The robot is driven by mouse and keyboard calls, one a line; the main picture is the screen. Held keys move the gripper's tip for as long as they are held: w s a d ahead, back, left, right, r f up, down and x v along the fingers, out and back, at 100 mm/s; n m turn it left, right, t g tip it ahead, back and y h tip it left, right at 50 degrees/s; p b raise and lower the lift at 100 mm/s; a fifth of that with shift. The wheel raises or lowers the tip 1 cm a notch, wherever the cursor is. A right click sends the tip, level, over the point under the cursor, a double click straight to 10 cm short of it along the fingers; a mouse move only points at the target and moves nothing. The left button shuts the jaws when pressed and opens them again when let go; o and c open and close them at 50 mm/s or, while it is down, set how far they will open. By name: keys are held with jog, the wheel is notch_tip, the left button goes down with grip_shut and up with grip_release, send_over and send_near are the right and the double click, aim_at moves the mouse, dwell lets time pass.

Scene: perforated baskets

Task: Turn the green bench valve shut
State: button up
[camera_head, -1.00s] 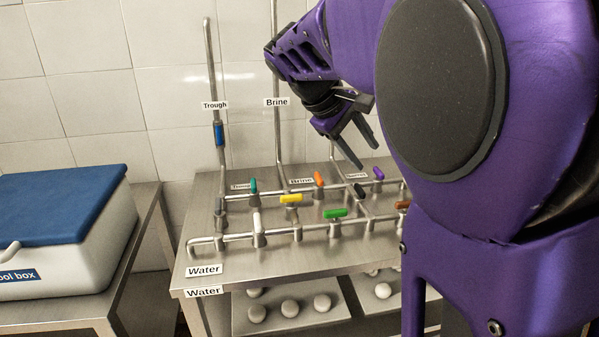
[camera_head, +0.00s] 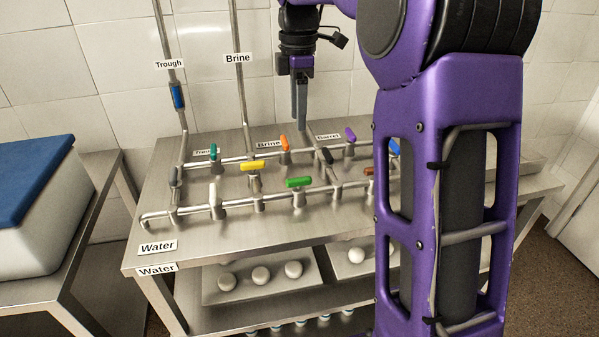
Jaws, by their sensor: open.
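The green bench valve (camera_head: 298,182) has a flat green handle on the front pipe of the steel bench. Its handle lies roughly along the pipe's line. My gripper (camera_head: 300,125) points straight down above the back part of the bench, behind the green valve and apart from it. It is open and empty. Its fingers are seen nearly edge-on, so one largely covers the other. The fingertips are near the orange valve handle (camera_head: 284,142) in the picture, a little to its right.
Other handles crowd the pipes: yellow (camera_head: 253,166), white (camera_head: 213,193), teal (camera_head: 213,151), purple (camera_head: 350,134) and black (camera_head: 327,156). Two upright pipes stand at the back left. My arm hides the bench's right part.

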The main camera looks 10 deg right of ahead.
aim_at(299, 178)
notch_tip(299, 178, down, 16)
jog(key=b, duration=0.3)
grip_shut()
dwell(0.4)
